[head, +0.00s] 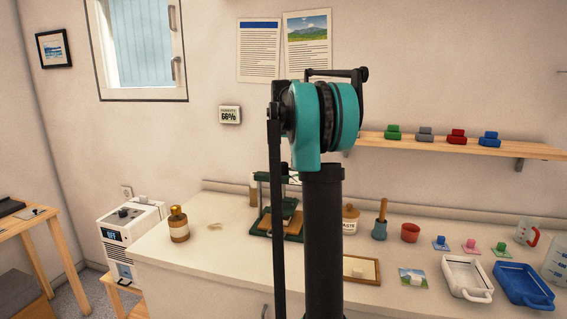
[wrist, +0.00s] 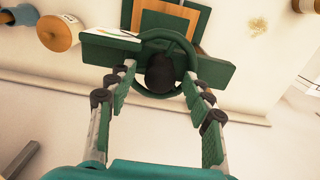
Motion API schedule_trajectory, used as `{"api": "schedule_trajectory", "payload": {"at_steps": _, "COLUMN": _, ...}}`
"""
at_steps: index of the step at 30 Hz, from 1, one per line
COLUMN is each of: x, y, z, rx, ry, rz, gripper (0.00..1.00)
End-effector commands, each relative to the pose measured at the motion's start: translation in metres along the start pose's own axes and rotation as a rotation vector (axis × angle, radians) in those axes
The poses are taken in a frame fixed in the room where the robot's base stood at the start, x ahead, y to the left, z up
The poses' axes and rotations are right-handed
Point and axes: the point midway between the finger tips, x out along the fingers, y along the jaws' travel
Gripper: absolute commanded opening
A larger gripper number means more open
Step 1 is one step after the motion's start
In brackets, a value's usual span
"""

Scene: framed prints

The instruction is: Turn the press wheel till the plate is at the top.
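The green press (head: 264,227) stands on the counter in the head view, mostly hidden behind my arm. In the wrist view its green crossbar (wrist: 100,48) spans the upper middle, with the round green press wheel (wrist: 181,44) and a black hub in front. A brown board in a green frame (wrist: 165,22) shows beyond the crossbar; I cannot tell the plate's height. My gripper (wrist: 160,75) is open, its two fingertips near opposite sides of the wheel. Contact with the rim is unclear. In the head view my arm hides the gripper.
A brown bottle (head: 179,224) stands left of the press. A paste jar (head: 350,220), a blue pot with a wooden handle (head: 380,230) and a red cup (head: 410,233) stand right. White (head: 467,276) and blue (head: 522,285) trays lie farther right. A shelf (head: 440,145) is above.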

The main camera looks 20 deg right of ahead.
Motion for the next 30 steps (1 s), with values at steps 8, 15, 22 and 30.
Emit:
{"api": "schedule_trajectory", "payload": {"at_steps": 8, "x": -0.0002, "y": -0.0001, "z": -0.0001, "rx": 0.0, "ry": 0.0, "rz": 0.0, "gripper": 0.16}}
{"api": "schedule_trajectory", "payload": {"at_steps": 15, "x": -0.0003, "y": -0.0001, "z": -0.0001, "rx": -0.003, "ry": 0.0, "rz": 0.0, "gripper": 0.01}}
{"api": "schedule_trajectory", "payload": {"at_steps": 22, "x": -0.0003, "y": -0.0001, "z": -0.0001, "rx": -0.062, "ry": 0.001, "rz": 0.0, "gripper": 0.01}}
{"api": "schedule_trajectory", "payload": {"at_steps": 30, "x": -0.0004, "y": -0.0002, "z": -0.0001, "rx": -0.244, "ry": 0.002, "rz": 0.0, "gripper": 0.01}}
